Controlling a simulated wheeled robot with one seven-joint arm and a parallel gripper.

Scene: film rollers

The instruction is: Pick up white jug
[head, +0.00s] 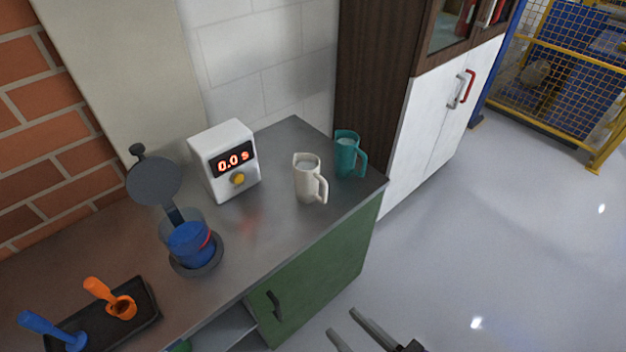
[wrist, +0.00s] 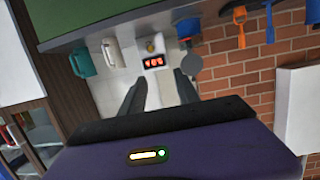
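The white jug (head: 308,178) stands upright on the metal counter (head: 262,235), right of the timer box, with its handle toward the lower right. It also shows in the wrist view (wrist: 113,53), left of the timer. A teal jug (head: 346,153) stands just behind and to the right of it, near the counter's end. My gripper (head: 352,332) is at the bottom edge of the head view, in front of the counter and away from the jug. In the wrist view its two fingers (wrist: 161,83) are spread apart with nothing between them.
A blue container with a lidded stand (head: 190,245) is further left. A black tray (head: 140,310) holds orange and blue scoops. A dark cabinet (head: 375,80) rises behind the counter's right end. Open floor lies right.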

